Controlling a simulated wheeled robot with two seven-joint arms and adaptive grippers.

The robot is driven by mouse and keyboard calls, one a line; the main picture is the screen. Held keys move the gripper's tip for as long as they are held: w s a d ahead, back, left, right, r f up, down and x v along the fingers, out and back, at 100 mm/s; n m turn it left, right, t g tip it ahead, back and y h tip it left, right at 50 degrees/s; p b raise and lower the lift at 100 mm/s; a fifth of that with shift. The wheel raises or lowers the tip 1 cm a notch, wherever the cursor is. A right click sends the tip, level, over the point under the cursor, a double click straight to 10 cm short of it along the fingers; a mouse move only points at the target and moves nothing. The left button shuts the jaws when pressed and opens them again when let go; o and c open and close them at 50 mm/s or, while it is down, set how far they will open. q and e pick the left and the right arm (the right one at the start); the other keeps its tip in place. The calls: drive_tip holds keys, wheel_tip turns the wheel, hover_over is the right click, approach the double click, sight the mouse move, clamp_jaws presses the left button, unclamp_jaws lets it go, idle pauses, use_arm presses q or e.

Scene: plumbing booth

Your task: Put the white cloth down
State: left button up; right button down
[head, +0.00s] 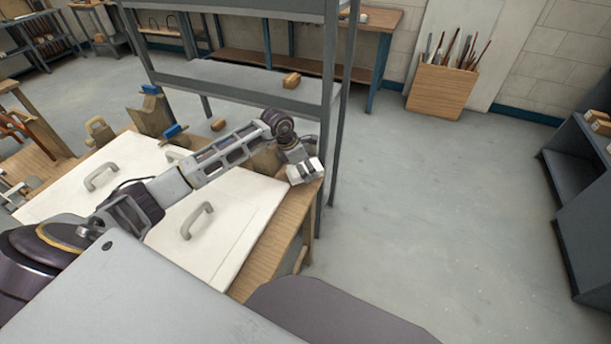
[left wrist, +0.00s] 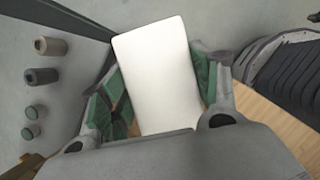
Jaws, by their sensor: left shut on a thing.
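The white cloth (left wrist: 158,70) shows in the left wrist view as a flat, smooth white rectangle. It sits between the green-padded fingers of my left gripper (left wrist: 157,88), which is shut on it. In the head view my left gripper (head: 303,170) is at the right end of the wooden bench (head: 267,268), beside the grey shelf rack. There the cloth is hard to tell apart from the pale gripper. I cannot tell how high it is above the bench edge. My right gripper is in neither view.
White panels with handles (head: 240,218) cover much of the bench. The grey rack (head: 330,110) stands close behind my gripper, with a small brown block (head: 291,80) on it. Several spool-like pieces (left wrist: 42,76) show at left in the wrist view. Floor (head: 440,210) to the right is clear.

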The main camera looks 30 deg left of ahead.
sight(295, 170)
use_arm(q)
drive_tip(key=shift+f, duration=1.9)
drive_tip(key=shift+f, duration=0.1)
drive_tip(key=o, duration=1.3)
drive_tip(key=shift+c, duration=0.2)
drive_tip(key=v, duration=1)
drive_tip(key=shift+a, duration=0.15)
drive_tip(key=shift+v, duration=1.1)
